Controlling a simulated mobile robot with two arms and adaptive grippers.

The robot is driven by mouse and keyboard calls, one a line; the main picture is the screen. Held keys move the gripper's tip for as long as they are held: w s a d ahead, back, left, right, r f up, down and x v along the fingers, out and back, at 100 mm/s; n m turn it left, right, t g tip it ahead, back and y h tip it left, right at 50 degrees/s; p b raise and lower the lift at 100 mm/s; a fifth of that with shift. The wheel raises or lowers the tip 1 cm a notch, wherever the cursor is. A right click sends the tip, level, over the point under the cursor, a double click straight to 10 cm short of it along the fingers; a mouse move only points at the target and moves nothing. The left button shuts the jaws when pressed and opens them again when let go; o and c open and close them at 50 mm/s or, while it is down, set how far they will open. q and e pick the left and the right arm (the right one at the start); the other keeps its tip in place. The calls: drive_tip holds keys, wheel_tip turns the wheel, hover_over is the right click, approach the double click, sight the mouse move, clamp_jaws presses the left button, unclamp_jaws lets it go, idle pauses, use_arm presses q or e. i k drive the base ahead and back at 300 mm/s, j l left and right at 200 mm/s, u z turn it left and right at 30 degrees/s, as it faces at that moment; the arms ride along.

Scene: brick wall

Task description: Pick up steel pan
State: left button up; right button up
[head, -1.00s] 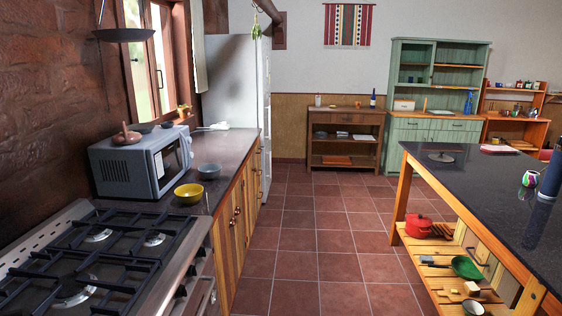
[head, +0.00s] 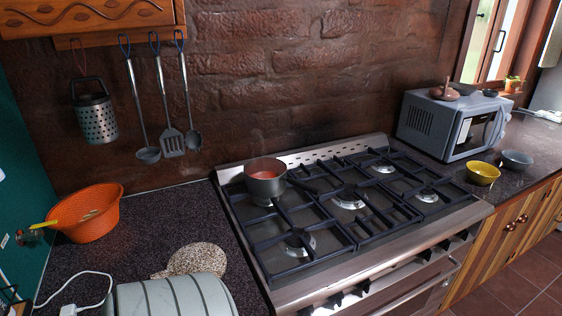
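A small steel pan (head: 265,184) stands upright on the back left burner of the gas stove (head: 345,200). It has reddish contents, and faint steam seems to rise above it. A dark handle appears to point to the right from it, over the grates. Neither of my grippers shows in the head view, so I cannot see whether they are open or shut.
An orange colander (head: 88,212) and a striped grey-white rounded object (head: 172,296) sit on the left counter. Utensils (head: 172,140) and a grater (head: 95,118) hang on the brick wall. A microwave (head: 440,124), yellow bowl (head: 482,173) and grey bowl (head: 517,159) stand right of the stove.

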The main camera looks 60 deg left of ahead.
sight(273, 187)
drive_tip(key=l+u, duration=0.25)
drive_tip(key=u, duration=0.25)
drive_tip(key=k+l+u, duration=0.1)
drive_tip(key=u, duration=0.4)
drive_tip(key=i+j+u, duration=0.15)
drive_tip(key=u, duration=0.35)
drive_tip(key=i+j+u, duration=0.2)
drive_tip(key=u, duration=0.25)
drive_tip(key=k, duration=0.15)
drive_tip(key=l+u, duration=0.1)
drive_tip(key=l, duration=0.15)
drive_tip(key=k+l+u, duration=0.15)
drive_tip(key=i+l+u, duration=0.2)
drive_tip(key=l+u, duration=0.2)
drive_tip(key=l, duration=0.2)
drive_tip(key=i+l+u, duration=0.2)
drive_tip(key=k+l, duration=0.1)
